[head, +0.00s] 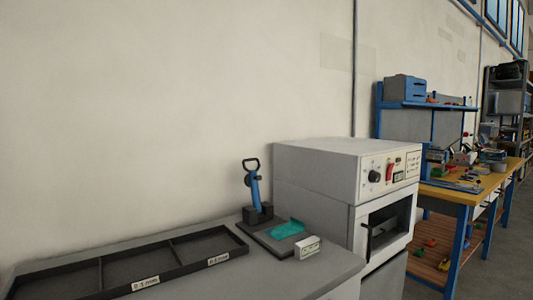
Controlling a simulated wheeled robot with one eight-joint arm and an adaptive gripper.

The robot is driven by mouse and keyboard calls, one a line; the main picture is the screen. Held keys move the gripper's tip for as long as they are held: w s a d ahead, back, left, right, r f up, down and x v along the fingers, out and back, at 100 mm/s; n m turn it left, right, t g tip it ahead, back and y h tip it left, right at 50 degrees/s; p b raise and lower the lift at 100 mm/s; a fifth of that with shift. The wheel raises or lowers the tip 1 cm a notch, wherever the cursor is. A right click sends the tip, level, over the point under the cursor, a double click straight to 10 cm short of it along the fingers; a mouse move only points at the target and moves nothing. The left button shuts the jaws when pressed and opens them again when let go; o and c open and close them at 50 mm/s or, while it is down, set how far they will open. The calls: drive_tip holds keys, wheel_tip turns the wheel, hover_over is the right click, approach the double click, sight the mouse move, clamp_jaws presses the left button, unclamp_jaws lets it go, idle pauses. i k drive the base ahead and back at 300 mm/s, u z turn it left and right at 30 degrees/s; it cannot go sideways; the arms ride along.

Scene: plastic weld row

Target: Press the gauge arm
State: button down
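A small gauge device stands on the grey bench, left of the white machine in the head view. Its blue gauge arm (254,188) stands nearly upright, with a black loop handle (251,164) at its top. The arm rises from a black block on a dark base plate (258,232). A flat teal piece (288,229) lies on the plate. A small white label block (307,247) is at the plate's front right. My gripper is not in view.
A black divided tray (90,262) with size labels lies left of the gauge on the grey bench (290,280). The white machine (330,172) with a dark opening stands close on the right. A blue-framed workbench (470,190) holding tools is farther right.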

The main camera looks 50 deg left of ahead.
sight(252, 179)
drive_tip(key=i, duration=1.6)
drive_tip(key=u, duration=3.05)
